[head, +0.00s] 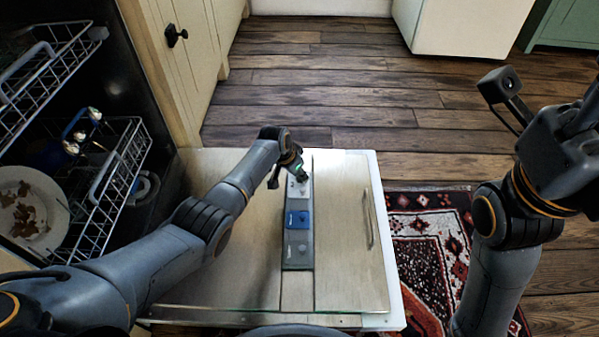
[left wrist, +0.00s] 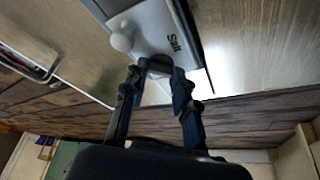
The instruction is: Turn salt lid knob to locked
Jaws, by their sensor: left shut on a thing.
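The long grey dispenser panel (head: 297,262) is set in the inner face of the lowered dishwasher door. My left gripper (head: 299,174) is at the far end of this panel. The left wrist view shows that end, with the printed word "Salt" (left wrist: 173,43) and a pale round knob (left wrist: 122,42) beside it. There my left gripper (left wrist: 158,78) is shut on the dark grey salt lid knob (left wrist: 157,64), which sits between the fingertips. The fingers hide part of the knob, and I cannot read its lock position. My right arm is at the right, its fingers out of frame.
A blue lid (head: 298,220) sits midway along the panel. The open dishwasher door (head: 350,285) has a bar handle (head: 369,218). Dish racks (head: 110,190) with a plate (head: 30,208) stand at the left. A patterned rug (head: 425,245) lies right of the door.

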